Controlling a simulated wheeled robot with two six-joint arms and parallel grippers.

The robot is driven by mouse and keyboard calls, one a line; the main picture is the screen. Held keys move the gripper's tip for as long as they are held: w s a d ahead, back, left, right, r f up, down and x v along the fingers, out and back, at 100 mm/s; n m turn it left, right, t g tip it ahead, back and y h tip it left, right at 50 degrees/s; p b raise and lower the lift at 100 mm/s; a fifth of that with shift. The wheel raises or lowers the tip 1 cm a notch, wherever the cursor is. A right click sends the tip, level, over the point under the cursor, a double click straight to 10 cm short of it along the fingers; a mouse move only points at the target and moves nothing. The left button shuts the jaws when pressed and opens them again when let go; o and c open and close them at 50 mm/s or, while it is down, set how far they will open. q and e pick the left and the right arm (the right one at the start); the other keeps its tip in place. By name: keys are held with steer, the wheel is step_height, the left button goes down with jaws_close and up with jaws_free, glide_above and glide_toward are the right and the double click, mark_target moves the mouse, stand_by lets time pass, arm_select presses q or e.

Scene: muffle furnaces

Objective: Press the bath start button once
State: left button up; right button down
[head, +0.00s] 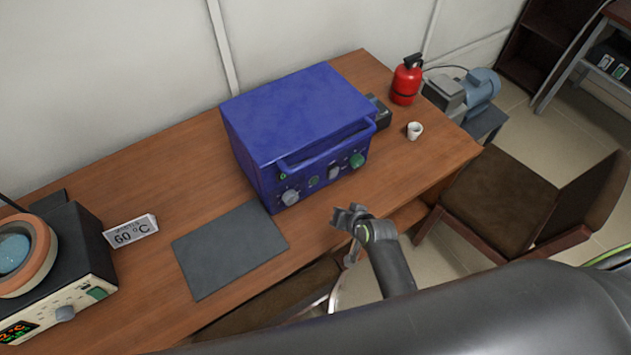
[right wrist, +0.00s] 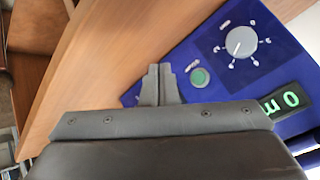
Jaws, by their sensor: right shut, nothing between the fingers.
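The bath (head: 75,270) is a dark and cream unit at the lower left in the head view, with an orange-ringed round opening holding something pale blue. Its front panel has a lit red and green display (head: 17,332), a grey knob (head: 65,313) and a green rectangular control (head: 97,293); I cannot read their labels. My right gripper (head: 350,213) is well to the right of the bath, in front of the blue furnace. In the right wrist view its fingers (right wrist: 160,85) are shut and empty beside the furnace's blue panel. My left gripper is not in view.
The blue furnace (head: 295,110) has a knob and a round green button (right wrist: 200,77) on its panel. A dark mat (head: 230,248) and a 60 °C sign (head: 131,232) lie between it and the bath. A red extinguisher (head: 406,80) and white cup (head: 414,131) stand right.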

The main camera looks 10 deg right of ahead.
mark_target(314, 181)
steer(key=shift+w+a+f+b, duration=0.1)
steer(key=shift+w+a+b, duration=0.15)
steer(key=shift+w+b, duration=0.25)
steer(key=w+b, duration=0.1)
steer(key=w, duration=0.1)
steer(key=w+a, duration=0.1)
steer(key=w+a+b, duration=0.1)
steer(key=w, duration=0.1)
steer(key=shift+w+b, duration=0.3)
steer(key=shift+w+a, duration=0.25)
steer(key=shift+w, duration=0.6)
steer(key=shift+w, duration=0.15)
stand_by(0.9)
steer(key=shift+w+a, duration=0.15)
steer(key=shift+w, duration=0.1)
steer(key=shift+w+a, duration=0.15)
steer(key=shift+w, duration=0.3)
stand_by(0.6)
steer(key=shift+s, duration=0.1)
steer(key=shift+s+d+p, duration=0.3)
steer(key=shift+s+p, duration=0.25)
steer(key=shift+s, duration=0.25)
